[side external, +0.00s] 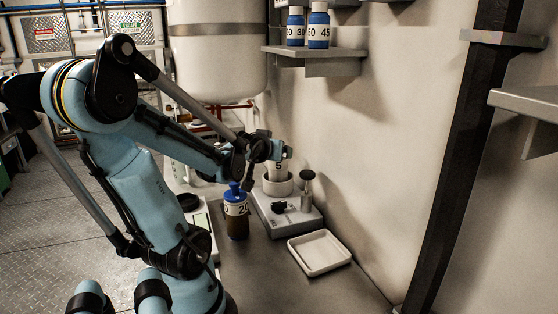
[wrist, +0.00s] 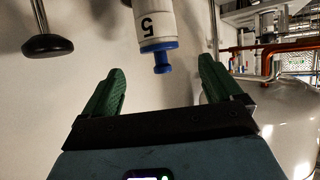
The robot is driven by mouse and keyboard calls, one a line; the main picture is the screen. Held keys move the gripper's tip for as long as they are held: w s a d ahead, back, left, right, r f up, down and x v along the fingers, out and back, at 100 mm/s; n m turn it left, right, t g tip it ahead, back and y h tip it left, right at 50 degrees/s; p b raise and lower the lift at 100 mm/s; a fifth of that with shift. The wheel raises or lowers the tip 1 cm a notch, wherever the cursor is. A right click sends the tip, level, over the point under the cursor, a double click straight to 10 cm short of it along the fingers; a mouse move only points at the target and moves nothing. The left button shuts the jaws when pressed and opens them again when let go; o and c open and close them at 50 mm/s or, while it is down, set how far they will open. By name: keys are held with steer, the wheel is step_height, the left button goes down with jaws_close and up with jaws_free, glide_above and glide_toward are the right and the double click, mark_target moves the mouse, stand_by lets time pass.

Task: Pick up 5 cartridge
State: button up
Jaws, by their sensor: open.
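The 5 cartridge (wrist: 154,22) is white with a black 5 and a blue end, and its label reads upside down in the wrist view. In the side external view the 5 cartridge (side external: 279,166) stands above a round light cup (side external: 277,184) on a grey device; its lower part is hidden. My gripper (wrist: 161,66) has two green fingers spread wide. The cartridge's blue end points toward the space between the fingertips, with clear gaps on both sides. In the side external view my gripper (side external: 272,148) is at the cartridge's top, partly hiding it.
A blue-capped bottle (side external: 236,215) with dark contents stands left of the grey device (side external: 290,219). A black-knobbed post (side external: 307,188) rises from the device and shows in the wrist view (wrist: 47,45). A white tray (side external: 319,252) lies in front.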

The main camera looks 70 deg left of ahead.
mark_target(278, 166)
steer(key=x, duration=1.1)
stand_by(0.5)
steer(key=shift+d, duration=0.1)
steer(key=c, duration=1.2)
steer(key=shift+c, duration=0.2)
